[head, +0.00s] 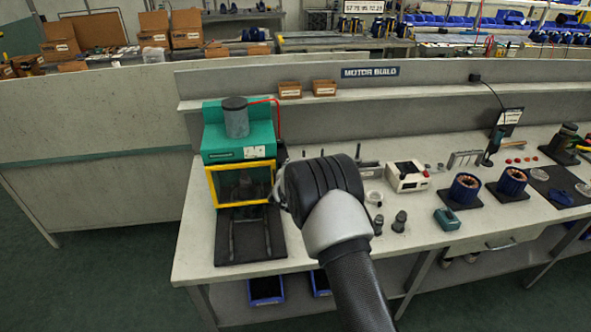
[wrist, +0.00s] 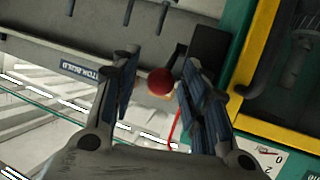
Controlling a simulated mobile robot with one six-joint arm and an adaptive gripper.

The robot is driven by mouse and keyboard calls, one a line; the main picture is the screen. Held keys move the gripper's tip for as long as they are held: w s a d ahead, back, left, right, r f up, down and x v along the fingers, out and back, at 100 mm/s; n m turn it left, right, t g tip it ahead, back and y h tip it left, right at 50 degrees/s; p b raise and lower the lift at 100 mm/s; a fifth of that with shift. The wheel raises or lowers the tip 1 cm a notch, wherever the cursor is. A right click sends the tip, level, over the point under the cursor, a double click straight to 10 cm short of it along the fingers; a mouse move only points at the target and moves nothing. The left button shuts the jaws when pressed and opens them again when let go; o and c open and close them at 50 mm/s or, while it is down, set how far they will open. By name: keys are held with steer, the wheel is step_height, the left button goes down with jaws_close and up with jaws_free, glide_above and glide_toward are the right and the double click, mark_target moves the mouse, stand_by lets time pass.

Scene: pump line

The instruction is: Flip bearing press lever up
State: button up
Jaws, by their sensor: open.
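The bearing press (head: 235,135) is a teal machine with a grey cylinder on top and a yellow-framed window, at the left end of the bench. In the wrist view its yellow frame (wrist: 262,60) runs along the right side. A red ball knob (wrist: 160,82), which looks like the press lever's end, sits between the fingers of my gripper (wrist: 155,68). The fingers are open, with a gap visible on the knob's left; contact on the right is unclear. In the head view my arm reaches to the press's right side and hides the lever.
A dark base plate with rails (head: 250,240) lies before the press. Right of my arm are a white box device (head: 407,176), dark small parts (head: 399,221) and copper-wound motor parts (head: 465,188). A shelf (head: 430,92) runs behind. A red cable (wrist: 175,130) hangs near the fingers.

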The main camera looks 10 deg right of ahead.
steer(key=v, duration=1.2)
steer(key=s+a+r+n+g+y+b, duration=0.1)
steer(key=s+r+g+y, duration=0.15)
steer(key=s+r, duration=0.5)
steer(key=s+a+r+n+g+y, duration=0.1)
steer(key=s+a+r+y, duration=0.15)
steer(key=s+r, duration=0.5)
steer(key=s+d+g, duration=0.2)
steer(key=s+d, duration=0.1)
steer(key=s, duration=1.3)
steer(key=s+d+f+g+h+b, duration=0.1)
steer(key=s+d+g, duration=0.2)
steer(key=s, duration=1.2)
steer(key=shift+s+d+f, duration=0.15)
steer(key=shift+s+d, duration=0.25)
steer(key=shift+d, duration=0.05)
